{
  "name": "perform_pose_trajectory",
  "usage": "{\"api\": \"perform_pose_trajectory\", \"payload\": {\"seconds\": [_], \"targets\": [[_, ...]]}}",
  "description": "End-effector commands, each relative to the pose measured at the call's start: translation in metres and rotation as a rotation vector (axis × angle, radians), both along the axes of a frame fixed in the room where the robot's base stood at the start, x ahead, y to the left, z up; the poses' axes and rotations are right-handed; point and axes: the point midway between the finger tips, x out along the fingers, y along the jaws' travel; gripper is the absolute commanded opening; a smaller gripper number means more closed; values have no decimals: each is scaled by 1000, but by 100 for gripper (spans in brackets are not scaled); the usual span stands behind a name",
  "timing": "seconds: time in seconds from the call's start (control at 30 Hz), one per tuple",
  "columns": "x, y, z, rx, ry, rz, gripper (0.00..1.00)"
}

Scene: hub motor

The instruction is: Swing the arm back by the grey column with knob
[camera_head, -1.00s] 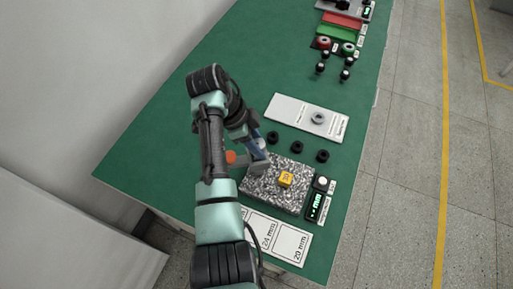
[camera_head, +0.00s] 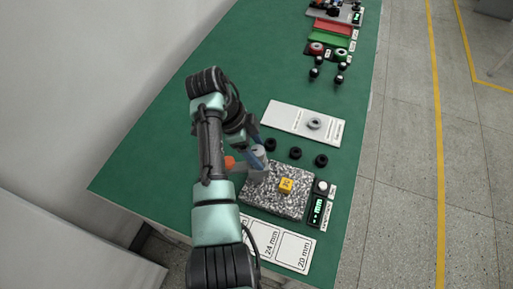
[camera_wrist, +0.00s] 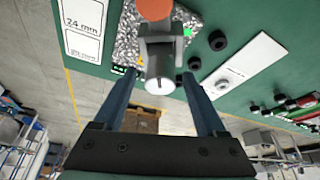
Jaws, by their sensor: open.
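The grey column (camera_head: 258,158) stands at the left edge of a speckled granite block (camera_head: 262,203). Its orange knob (camera_head: 229,162) sticks out to the left. In the wrist view the column's round grey top (camera_wrist: 160,86) faces the camera, with the orange knob (camera_wrist: 154,9) at the top edge. My gripper (camera_wrist: 160,84) is open, its two blue fingers apart on either side of the column top in that view. I cannot tell whether either finger touches it. In the head view my arm partly hides the gripper.
A yellow block (camera_head: 286,185) sits on the granite. A small display unit (camera_head: 319,205) is at its right. Several black rings (camera_head: 296,153) and a white plate (camera_head: 284,122) with a grey ring lie behind. Labelled cards (camera_head: 270,243) lie in front. The green table is clear at the left.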

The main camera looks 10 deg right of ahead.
Motion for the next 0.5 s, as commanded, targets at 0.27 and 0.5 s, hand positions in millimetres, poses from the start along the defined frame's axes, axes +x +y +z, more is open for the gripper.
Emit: {"api": "perform_pose_trajectory", "payload": {"seconds": [0.27, 0.5], "targets": [[0, 0, 1, 0, -1, 2, 74], [3, 11, 26, 0, -7, 2, 74]]}}
